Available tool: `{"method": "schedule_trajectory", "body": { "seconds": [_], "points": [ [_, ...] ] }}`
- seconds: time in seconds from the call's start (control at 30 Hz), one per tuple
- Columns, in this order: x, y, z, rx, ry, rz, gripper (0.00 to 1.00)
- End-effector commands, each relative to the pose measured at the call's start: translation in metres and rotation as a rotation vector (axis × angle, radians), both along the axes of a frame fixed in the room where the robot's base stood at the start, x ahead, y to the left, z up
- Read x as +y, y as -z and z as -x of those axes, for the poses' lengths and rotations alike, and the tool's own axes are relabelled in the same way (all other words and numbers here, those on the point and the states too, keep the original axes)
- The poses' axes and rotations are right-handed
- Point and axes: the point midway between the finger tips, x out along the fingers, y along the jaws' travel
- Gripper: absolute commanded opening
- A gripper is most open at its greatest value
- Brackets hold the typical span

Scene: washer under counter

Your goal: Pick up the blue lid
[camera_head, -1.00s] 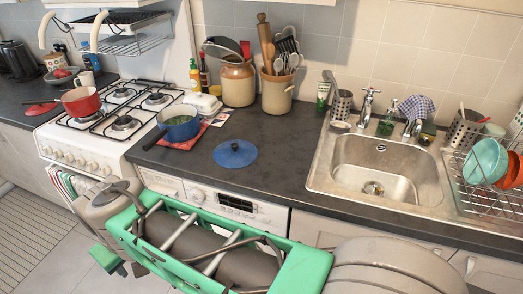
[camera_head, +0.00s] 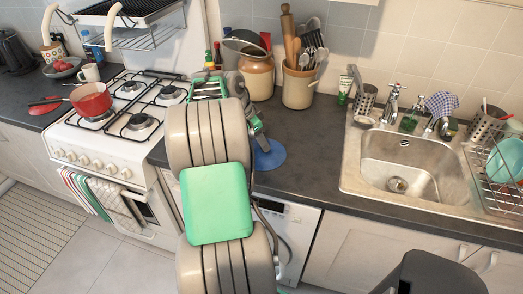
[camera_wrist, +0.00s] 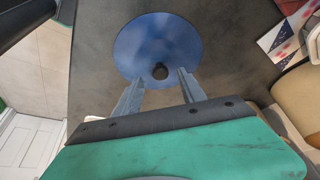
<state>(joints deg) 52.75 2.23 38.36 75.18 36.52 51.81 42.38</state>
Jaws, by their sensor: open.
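The blue lid (camera_head: 270,156) lies on the dark counter between the stove and the sink, partly hidden by my arm in the head view. I cannot tell how far above the lid the fingertips are.
The stove (camera_head: 125,120) with a red pot (camera_head: 91,99) stands to the left. A utensil crock (camera_head: 299,87) and a brown jar (camera_head: 257,76) stand behind. The sink (camera_head: 395,165) is to the right. The counter (camera_head: 318,150) between lid and sink is clear.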

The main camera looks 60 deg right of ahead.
Motion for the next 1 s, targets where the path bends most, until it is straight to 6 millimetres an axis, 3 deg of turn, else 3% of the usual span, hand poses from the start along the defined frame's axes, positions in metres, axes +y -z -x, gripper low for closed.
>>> {"method": "schedule_trajectory", "body": {
  "seconds": [0.13, 0.37, 1.0],
  "points": [
    [-0.006, 0.018, 0.004, 0.0, -0.003, -0.001, 0.48],
    [-0.006, 0.022, 0.003, -0.001, -0.007, 0.001, 0.48],
    [-0.006, 0.022, 0.002, -0.001, -0.01, 0.001, 0.0]
  ]
}}
